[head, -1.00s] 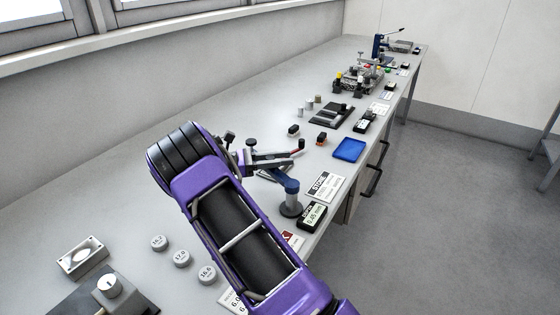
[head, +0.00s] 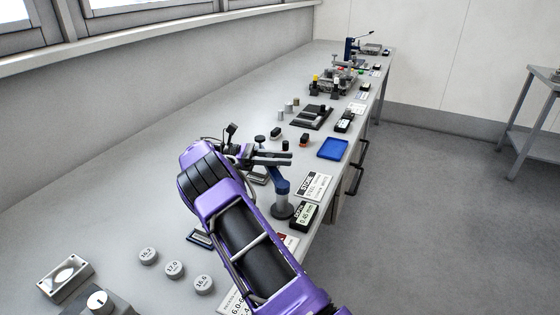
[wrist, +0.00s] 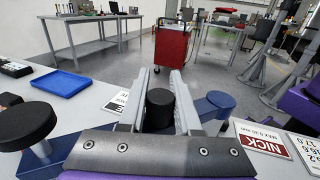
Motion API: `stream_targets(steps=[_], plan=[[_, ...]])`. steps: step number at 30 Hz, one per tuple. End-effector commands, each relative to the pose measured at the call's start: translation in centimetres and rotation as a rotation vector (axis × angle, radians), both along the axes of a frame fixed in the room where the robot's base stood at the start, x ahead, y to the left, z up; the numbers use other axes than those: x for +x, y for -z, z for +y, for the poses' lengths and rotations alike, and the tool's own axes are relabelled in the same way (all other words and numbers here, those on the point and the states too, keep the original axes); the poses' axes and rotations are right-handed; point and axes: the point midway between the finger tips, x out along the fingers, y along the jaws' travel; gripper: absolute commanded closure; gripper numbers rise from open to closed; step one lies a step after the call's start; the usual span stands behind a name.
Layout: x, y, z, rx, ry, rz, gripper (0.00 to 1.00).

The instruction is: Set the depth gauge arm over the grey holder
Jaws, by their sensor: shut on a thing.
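My gripper (head: 288,158) is at the arm's outer end. In the wrist view my gripper (wrist: 169,75) is shut on a black knob (wrist: 160,108) of the gauge arm; the blue arm's pivot (wrist: 216,104) stands to its right. A grey piece (head: 258,178) shows partly beneath my gripper; it may be the grey holder, but my gripper hides much of it. I cannot tell whether the arm is over it.
A small digital display (head: 306,215) and a "STONE" card (head: 315,186) lie beside the post. A blue tray (head: 333,149) is farther along. Round numbered discs (head: 173,269) lie on the near bench. A "NICK" card (wrist: 263,140) is right in the wrist view.

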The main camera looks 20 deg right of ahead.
Motion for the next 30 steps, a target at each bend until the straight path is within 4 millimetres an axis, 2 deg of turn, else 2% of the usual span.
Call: stream_targets(steps=[14,15,20,30], plan=[[-0.07,0.13,-0.17,0.001,0.016,0.003,1.00],[-0.07,0.13,-0.18,0.001,0.016,0.003,0.66],[-0.05,0.09,-0.14,0.001,0.015,0.002,0.38],[-0.01,-0.35,-0.08,0.000,0.014,0.000,0.38]])
